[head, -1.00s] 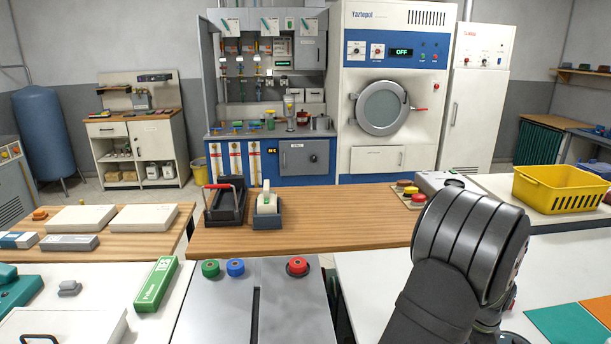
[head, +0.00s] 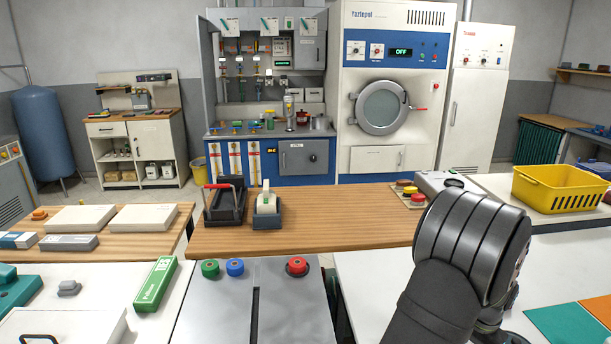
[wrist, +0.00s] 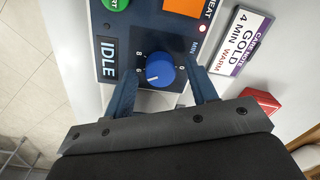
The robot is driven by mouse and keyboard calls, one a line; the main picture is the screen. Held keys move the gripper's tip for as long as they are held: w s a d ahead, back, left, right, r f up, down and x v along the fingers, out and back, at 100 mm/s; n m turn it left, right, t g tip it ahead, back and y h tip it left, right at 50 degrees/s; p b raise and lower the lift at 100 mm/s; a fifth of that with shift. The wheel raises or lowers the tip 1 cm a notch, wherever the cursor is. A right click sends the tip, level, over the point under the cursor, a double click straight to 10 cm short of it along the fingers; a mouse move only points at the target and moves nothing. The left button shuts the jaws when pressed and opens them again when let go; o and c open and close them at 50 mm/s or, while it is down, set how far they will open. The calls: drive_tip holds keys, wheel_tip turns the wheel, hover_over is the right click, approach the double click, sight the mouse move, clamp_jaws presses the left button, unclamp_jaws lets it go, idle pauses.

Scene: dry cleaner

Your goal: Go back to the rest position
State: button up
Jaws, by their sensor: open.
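My gripper (wrist: 163,100) is open in the wrist view, its two blue fingers apart and nothing held between them. Beyond and between the fingertips is a blue knob (wrist: 160,70) on a dark control panel (wrist: 135,38). I cannot tell whether the fingers touch the panel. The panel carries an "IDLE" label, part of a green button and an orange square. In the head view my arm stands at the lower right and the gripper itself is not visible.
In the head view, a yellow basket (head: 560,208) stands at right, and a black tray (head: 224,222) and tape dispenser (head: 267,222) stand on the wooden counter (head: 340,222).

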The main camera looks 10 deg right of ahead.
drive_tip(key=shift+n, duration=1)
idle(3.0)
